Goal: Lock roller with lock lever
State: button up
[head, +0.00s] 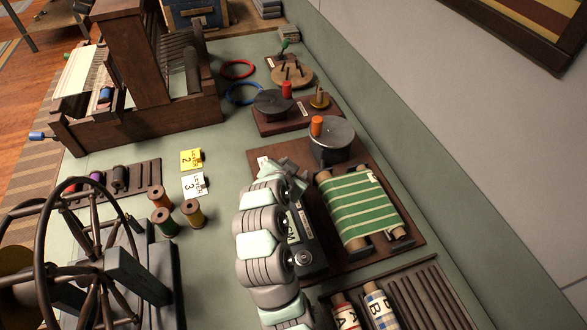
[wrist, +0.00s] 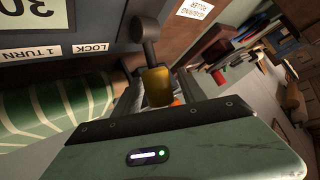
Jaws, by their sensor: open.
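The roller with green striped cloth (head: 358,210) lies on a brown wooden board at the right in the head view. Its cloth also shows at the left of the wrist view (wrist: 55,108). A dark lever with a yellow grip (wrist: 157,87), apparently the lock lever, hangs from a dark pivot (wrist: 147,28) beside a grey panel with a LOCK label (wrist: 92,48). My gripper (wrist: 160,84) is open, with the yellow grip between its fingers. Contact is not clear. In the head view my arm hides the lever and most of the gripper.
A crank drum with an orange knob (head: 331,140) stands behind the roller.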

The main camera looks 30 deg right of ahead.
jog(key=shift+a+r, duration=0.1)
jog(key=p+v, duration=0.1)
jog(key=v, duration=0.9)
jog(key=shift+s+a+p, duration=0.15)
jog(key=shift+p, duration=0.2)
jog(key=shift+r, duration=0.2)
